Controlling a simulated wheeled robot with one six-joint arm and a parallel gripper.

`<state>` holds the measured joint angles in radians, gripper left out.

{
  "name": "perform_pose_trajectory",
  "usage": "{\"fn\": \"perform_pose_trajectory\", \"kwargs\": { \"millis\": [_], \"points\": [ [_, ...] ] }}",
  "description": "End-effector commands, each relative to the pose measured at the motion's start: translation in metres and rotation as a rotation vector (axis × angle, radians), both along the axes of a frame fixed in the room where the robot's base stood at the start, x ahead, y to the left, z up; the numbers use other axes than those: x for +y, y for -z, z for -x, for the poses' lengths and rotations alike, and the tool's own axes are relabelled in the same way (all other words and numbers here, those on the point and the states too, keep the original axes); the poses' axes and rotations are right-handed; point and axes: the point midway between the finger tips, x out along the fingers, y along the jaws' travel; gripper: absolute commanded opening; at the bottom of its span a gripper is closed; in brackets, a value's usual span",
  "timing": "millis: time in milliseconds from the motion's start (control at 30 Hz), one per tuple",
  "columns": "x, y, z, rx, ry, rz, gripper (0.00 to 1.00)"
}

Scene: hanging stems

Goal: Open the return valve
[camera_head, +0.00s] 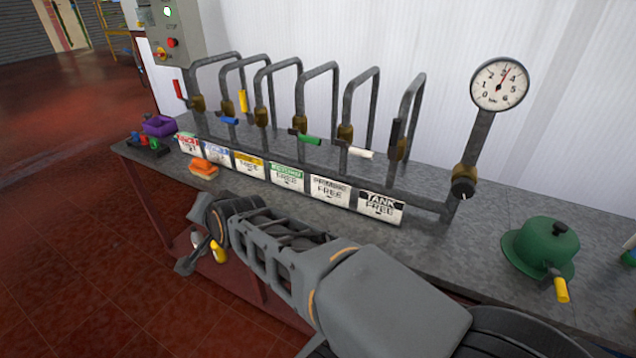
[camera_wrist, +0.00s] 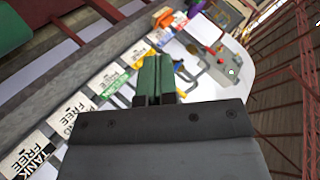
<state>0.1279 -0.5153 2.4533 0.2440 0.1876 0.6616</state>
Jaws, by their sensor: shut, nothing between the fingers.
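A row of valves stands on grey pipe stems along the bench in the head view. The red (camera_head: 179,89), yellow (camera_head: 242,101) and black (camera_head: 396,133) handles stand roughly upright. The blue (camera_head: 229,120), green (camera_head: 309,139) and white (camera_head: 359,153) handles lie roughly level. Each valve has a label plate below it. The black one reads TANK (camera_head: 381,206); I cannot read which plate says return. My gripper (camera_wrist: 157,78) is shut and empty in the wrist view, in front of the plates and apart from the handles. Its fingertips are unclear in the head view.
A pressure gauge (camera_head: 500,84) stands at the right end of the pipe, near a green pot-like object (camera_head: 541,247). Hanging pipe loops crowd the valves.

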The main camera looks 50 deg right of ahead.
Motion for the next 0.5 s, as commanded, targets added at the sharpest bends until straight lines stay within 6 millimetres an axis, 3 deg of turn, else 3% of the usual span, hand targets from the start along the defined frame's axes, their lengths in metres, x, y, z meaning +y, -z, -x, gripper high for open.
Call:
{"fn": "perform_pose_trajectory", "kwargs": {
  "millis": [33,133,267,500],
  "points": [
    [-0.012,0.039,-0.012,-0.087,0.099,-0.090,0.00],
    [-0.038,0.060,-0.030,-0.299,0.281,-0.289,0.00],
    [-0.080,0.088,-0.041,-0.599,0.494,-0.556,0.00],
    [-0.152,0.138,-0.022,-1.176,0.701,-0.958,0.00]
  ]
}}
